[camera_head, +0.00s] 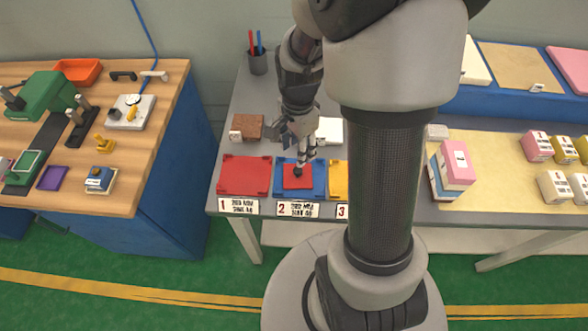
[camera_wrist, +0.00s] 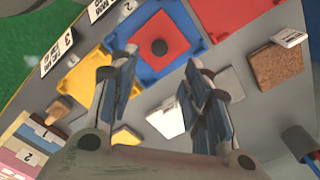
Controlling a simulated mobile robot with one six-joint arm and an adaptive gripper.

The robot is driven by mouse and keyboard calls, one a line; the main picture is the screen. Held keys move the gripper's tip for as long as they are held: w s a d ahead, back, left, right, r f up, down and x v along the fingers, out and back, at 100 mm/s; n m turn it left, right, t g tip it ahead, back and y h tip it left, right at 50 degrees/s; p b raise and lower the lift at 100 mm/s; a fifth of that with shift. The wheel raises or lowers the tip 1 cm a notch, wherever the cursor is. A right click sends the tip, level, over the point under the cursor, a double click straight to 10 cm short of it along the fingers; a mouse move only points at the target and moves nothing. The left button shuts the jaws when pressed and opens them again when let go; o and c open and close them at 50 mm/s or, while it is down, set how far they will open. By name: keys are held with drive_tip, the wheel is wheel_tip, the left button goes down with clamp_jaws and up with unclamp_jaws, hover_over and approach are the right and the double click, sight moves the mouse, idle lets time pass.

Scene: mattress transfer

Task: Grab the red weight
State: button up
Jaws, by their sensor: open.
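The red weight is a flat red square with a dark round knob on top. It lies on the blue tray (camera_head: 320,182) marked 2, and in the head view the weight (camera_head: 298,183) shows just below my gripper (camera_head: 305,155). In the wrist view the red weight (camera_wrist: 174,27) and its knob lie on the blue tray (camera_wrist: 196,43), ahead of my fingertips. My gripper (camera_wrist: 161,58) is open with nothing between its fingers. I cannot tell whether a fingertip touches the knob.
A red tray (camera_head: 245,174) marked 1 lies left of the blue tray, and a yellow tray (camera_head: 339,181) marked 3 right. Behind stand a brown block (camera_head: 247,125), a white block (camera_head: 331,130) and a pen cup (camera_head: 258,64). Pink-and-white boxes (camera_head: 456,165) stand further right.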

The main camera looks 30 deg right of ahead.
sight(298, 169)
wheel_tip(298, 169, down, 11)
drive_tip(key=b, duration=0.4)
drive_tip(key=shift+d+f, duration=0.15)
clamp_jaws()
idle(0.5)
